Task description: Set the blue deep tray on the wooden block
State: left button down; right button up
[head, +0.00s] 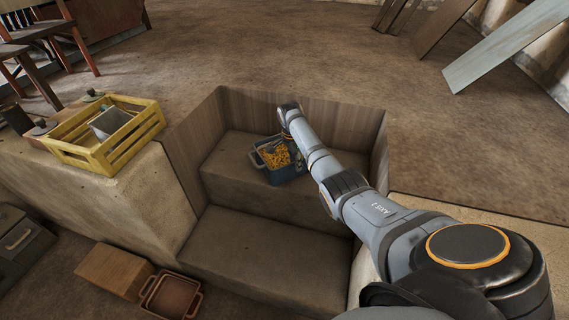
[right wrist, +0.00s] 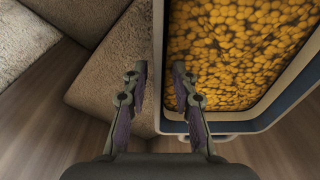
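The blue deep tray (head: 289,176) sits on the upper step of the recess in the head view, full of small yellow-orange pieces. It has a pale rim and a handle at its left. In the right wrist view the tray (right wrist: 287,112) fills the right side. My left gripper is out of view.
A reddish-brown tray (head: 171,296) stands on the floor right beside the wooden block. A yellow crate (head: 88,154) holding a grey container stands on the ledge at left. Stone steps (head: 262,252) and recess walls surround the blue tray. A dark case (head: 20,245) lies at far left.

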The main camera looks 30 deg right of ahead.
grip_shut()
jog(key=shift+r, duration=0.1)
dwell(0.3)
